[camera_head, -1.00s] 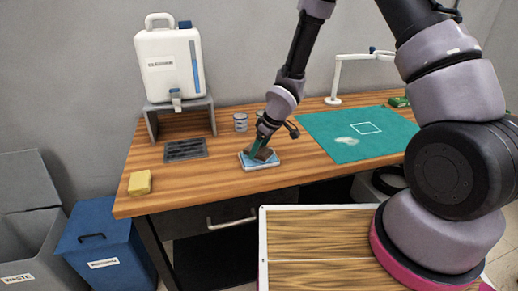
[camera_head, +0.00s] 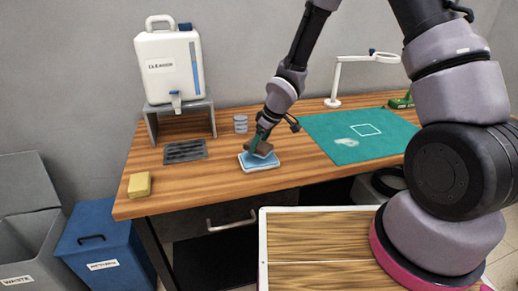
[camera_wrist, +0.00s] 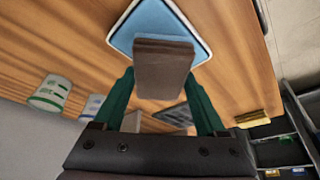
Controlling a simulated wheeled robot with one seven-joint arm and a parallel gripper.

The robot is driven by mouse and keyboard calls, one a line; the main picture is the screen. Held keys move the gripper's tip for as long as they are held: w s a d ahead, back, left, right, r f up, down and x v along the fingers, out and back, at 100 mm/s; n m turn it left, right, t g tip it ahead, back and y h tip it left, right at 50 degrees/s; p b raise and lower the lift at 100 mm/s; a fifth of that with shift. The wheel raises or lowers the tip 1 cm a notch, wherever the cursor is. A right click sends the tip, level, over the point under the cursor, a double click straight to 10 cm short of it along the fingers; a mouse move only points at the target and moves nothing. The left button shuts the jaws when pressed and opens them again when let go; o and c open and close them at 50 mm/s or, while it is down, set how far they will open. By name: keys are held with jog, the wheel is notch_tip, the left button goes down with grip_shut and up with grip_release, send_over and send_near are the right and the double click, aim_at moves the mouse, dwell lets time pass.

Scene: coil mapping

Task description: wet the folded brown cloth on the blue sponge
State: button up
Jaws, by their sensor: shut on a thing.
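The folded brown cloth (camera_head: 264,149) is pinched between the green fingers of my gripper (camera_head: 257,143). The blue sponge (camera_head: 260,163) lies in a shallow white-rimmed tray on the wooden bench, directly below the cloth. The cloth appears slightly above the sponge, with a strip of blue showing below it. In the wrist view the cloth (camera_wrist: 163,70) sits between the two fingers and covers part of the sponge (camera_wrist: 155,20). The cloth's underside is hidden.
A yellow sponge (camera_head: 139,184) lies at the left front edge. Small jars (camera_head: 240,123) stand behind my gripper. A green mat (camera_head: 345,128) with a whitish smear (camera_head: 347,142) lies right.

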jog(key=shift+r, duration=2.1)
